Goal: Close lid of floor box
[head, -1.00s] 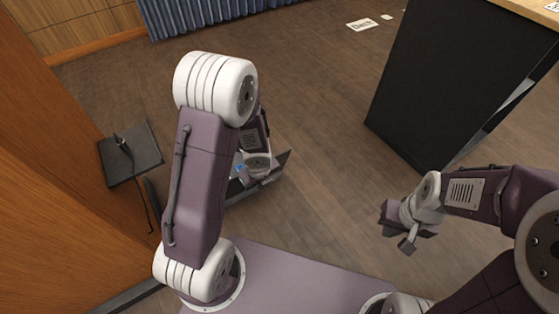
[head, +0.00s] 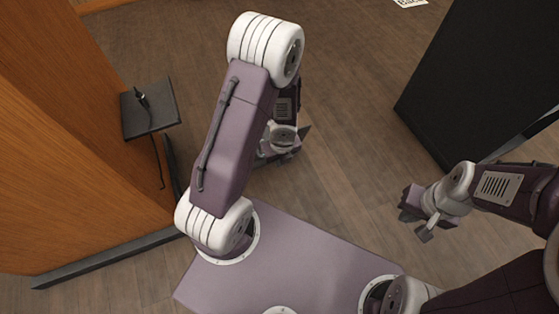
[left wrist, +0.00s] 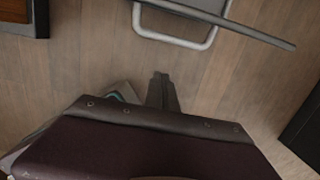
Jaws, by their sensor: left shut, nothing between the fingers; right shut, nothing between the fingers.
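The floor box shows in the left wrist view as a grey, round-cornered metal rim (left wrist: 172,41) at the top. Its lid (left wrist: 250,30) appears as a dark grey slab seen nearly edge-on, standing open. In the head view the box is almost wholly hidden behind my left arm; only a dark sliver, apparently the lid (head: 305,132), shows. My left gripper (left wrist: 162,78) is shut and empty, pointing down near the rim, with a gap between them in the picture. Its distance from the lid is unclear. My right gripper (head: 414,213) is shut and empty above bare floor, away from the box.
A wooden panel (head: 80,150) stands at the left. Beside it is a dark square plate (head: 152,112) with a small device and a cable. A black cabinet (head: 475,80) stands at the upper right. The wooden floor (head: 350,150) between is clear.

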